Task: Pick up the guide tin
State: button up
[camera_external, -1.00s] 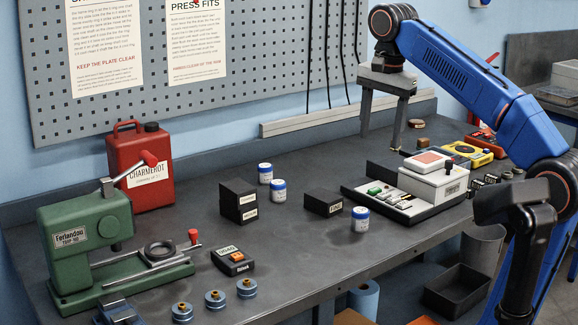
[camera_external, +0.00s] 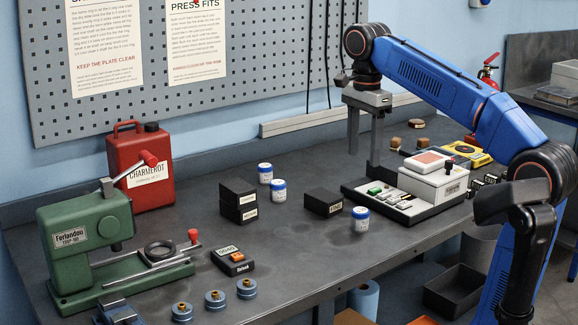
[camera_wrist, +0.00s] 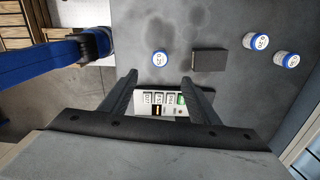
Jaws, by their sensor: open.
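A single black tin also shows in the wrist view (camera_wrist: 210,60), ahead and right of my fingers. My gripper (camera_external: 364,162) is open and empty, pointing down above the back of the bench behind the tray. In the wrist view its fingers (camera_wrist: 160,77) have nothing between them but the bench and tray below.
A white jar (camera_external: 361,220) stands near the single tin, with two more jars (camera_external: 265,173) (camera_external: 278,191) by the stack. A green press (camera_external: 95,245) and red can (camera_external: 140,170) stand left.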

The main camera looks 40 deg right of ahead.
aim_at(361, 210)
notch_tip(361, 210, down, 18)
jog(key=shift+r, duration=0.1)
jog(key=c, duration=1.2)
